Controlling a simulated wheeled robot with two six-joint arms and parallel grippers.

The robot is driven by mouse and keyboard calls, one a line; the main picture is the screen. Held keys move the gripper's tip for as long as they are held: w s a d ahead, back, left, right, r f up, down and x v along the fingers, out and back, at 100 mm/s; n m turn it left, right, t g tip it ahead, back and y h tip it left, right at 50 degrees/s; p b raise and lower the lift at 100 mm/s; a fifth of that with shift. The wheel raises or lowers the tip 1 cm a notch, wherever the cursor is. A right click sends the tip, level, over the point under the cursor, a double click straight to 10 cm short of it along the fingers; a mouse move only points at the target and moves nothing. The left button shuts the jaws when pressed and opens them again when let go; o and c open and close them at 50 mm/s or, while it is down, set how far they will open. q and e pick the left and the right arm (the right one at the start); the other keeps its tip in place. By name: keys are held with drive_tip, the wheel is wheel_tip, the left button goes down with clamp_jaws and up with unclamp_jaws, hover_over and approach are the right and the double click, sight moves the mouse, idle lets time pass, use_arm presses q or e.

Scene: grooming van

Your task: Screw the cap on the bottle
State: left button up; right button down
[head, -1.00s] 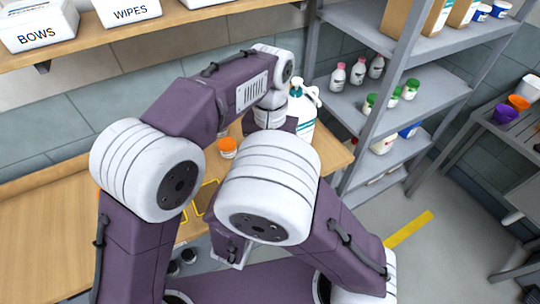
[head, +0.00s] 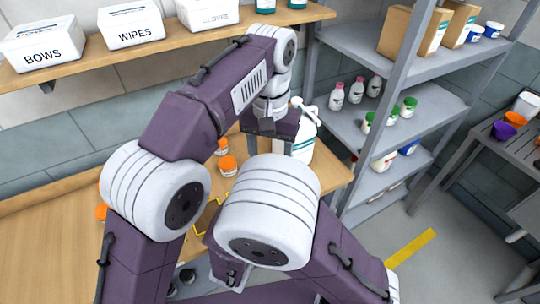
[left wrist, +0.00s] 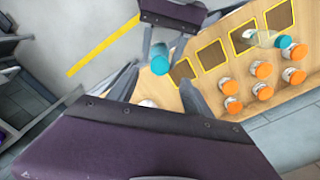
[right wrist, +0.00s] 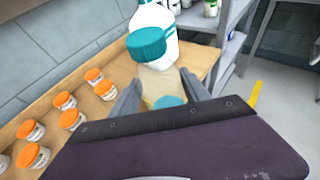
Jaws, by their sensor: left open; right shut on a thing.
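A clear bottle (right wrist: 160,85) with a teal cap (right wrist: 147,42) at its top shows between the fingers of my right gripper (right wrist: 160,92), which is shut on it. A smaller teal patch shows lower down, partly hidden by the gripper. In the left wrist view, my right gripper is at the top, and a teal round part (left wrist: 160,65) shows between the open fingers of my left gripper (left wrist: 158,76). I cannot tell whether they touch, or how the cap sits on the bottle. In the head view my arms hide the bottle and cap.
Several orange-lidded jars (left wrist: 264,70) stand on the wooden bench beside yellow-outlined squares (left wrist: 213,54). Another clear, teal-topped object (left wrist: 285,42) is by one square. A white pump bottle (head: 303,140) stands at the bench end. A grey shelf unit (head: 375,110) is to the right.

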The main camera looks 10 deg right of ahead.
use_arm(q)
drive_tip(key=shift+r, duration=0.25)
idle(0.3)
drive_tip(key=w+a+f+n, duration=0.3)
drive_tip(key=a+f, duration=0.8)
drive_tip(key=a, duration=0.3)
drive_tip(key=s+a+f+n+t, duration=0.1)
drive_tip(key=s+a+f+n, duration=0.1)
drive_tip(key=s+a+f, duration=0.7)
drive_tip(key=s+a, duration=0.2)
drive_tip(key=a, duration=0.1)
drive_tip(key=shift+s+a+f+n, duration=0.15)
drive_tip(key=shift+a+f+n, duration=0.1)
drive_tip(key=shift+f+n, duration=0.15)
